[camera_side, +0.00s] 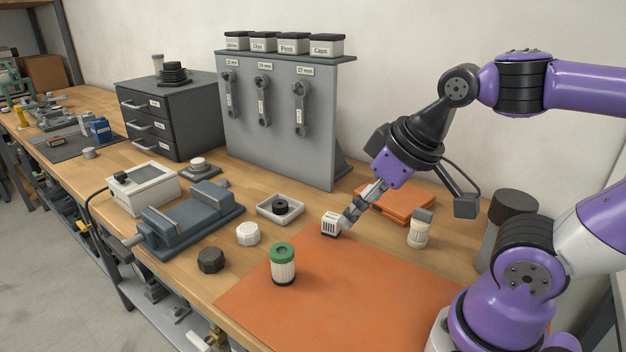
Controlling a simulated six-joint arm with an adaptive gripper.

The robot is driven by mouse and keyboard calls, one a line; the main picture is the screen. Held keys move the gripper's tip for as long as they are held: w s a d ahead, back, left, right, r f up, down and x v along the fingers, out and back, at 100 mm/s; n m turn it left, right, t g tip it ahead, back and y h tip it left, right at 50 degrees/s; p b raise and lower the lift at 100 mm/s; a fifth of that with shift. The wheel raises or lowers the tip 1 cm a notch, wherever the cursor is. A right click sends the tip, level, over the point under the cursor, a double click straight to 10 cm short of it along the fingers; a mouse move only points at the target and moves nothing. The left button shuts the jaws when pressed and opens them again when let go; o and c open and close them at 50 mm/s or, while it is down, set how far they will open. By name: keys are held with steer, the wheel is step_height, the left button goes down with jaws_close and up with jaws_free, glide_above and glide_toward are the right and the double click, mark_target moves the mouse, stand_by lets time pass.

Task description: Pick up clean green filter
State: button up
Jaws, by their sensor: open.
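The green filter (283,265) stands upright on the orange mat (350,290), near its left edge. It has a green top, a clean white pleated body and a dark base. My gripper (346,219) points down and to the left, behind and to the right of the filter, and is clearly apart from it. The gripper's jaws are open. A small white slotted block (331,223) sits at the mat's back edge, close beside the fingertips. I cannot tell whether the fingers touch it.
A black knob (211,260) and a white knob (248,233) lie left of the filter. A vise (190,218), a white tray (280,209) and a tool panel (285,140) stand behind. A beige-bodied filter (419,232) stands at right. The mat's front is clear.

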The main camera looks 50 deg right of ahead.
steer(key=g, duration=0.5)
glide_above(278, 249)
steer(key=shift+n, duration=0.3)
steer(key=f, duration=0.5)
steer(key=shift+s+f, duration=0.2)
steer(key=shift+f, duration=0.15)
steer(key=shift+g, duration=0.3)
step_height(278, 249, down, 5)
steer(key=shift+w+r, duration=0.1)
steer(key=shift+w, duration=0.05)
step_height(278, 249, down, 6)
steer(key=shift+d+f, duration=0.1)
steer(key=c, duration=1.2)
